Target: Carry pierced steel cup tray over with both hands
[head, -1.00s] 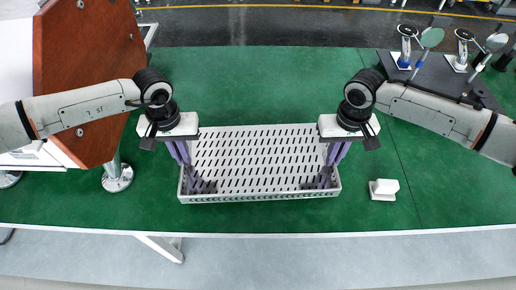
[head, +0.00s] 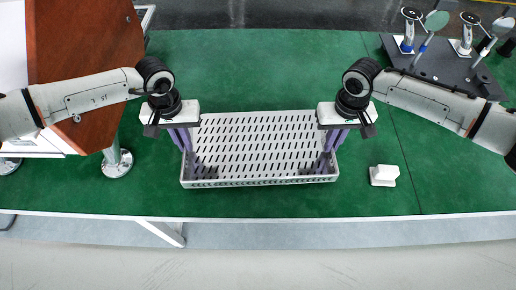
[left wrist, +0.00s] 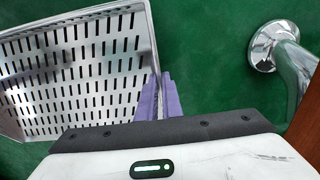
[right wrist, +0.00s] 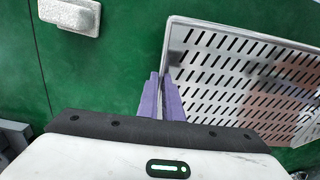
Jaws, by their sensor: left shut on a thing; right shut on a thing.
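The pierced steel cup tray (head: 258,150) is a shallow rectangular tray with rows of slots, over the green table top. My left gripper (head: 190,160) is shut on its left side wall, and my right gripper (head: 328,158) is shut on its right side wall. In the left wrist view the purple fingers (left wrist: 157,100) pinch the tray wall (left wrist: 150,45). In the right wrist view the purple fingers (right wrist: 160,100) do the same on the tray wall (right wrist: 166,50). The tray looks about level. I cannot tell whether its underside touches the table.
A wooden panel (head: 85,60) on a chrome foot (head: 117,163) stands at the left. A small white block (head: 384,175) lies right of the tray. A dark stand with portafilter-like tools (head: 440,65) is at the back right. The green table (head: 270,80) behind the tray is clear.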

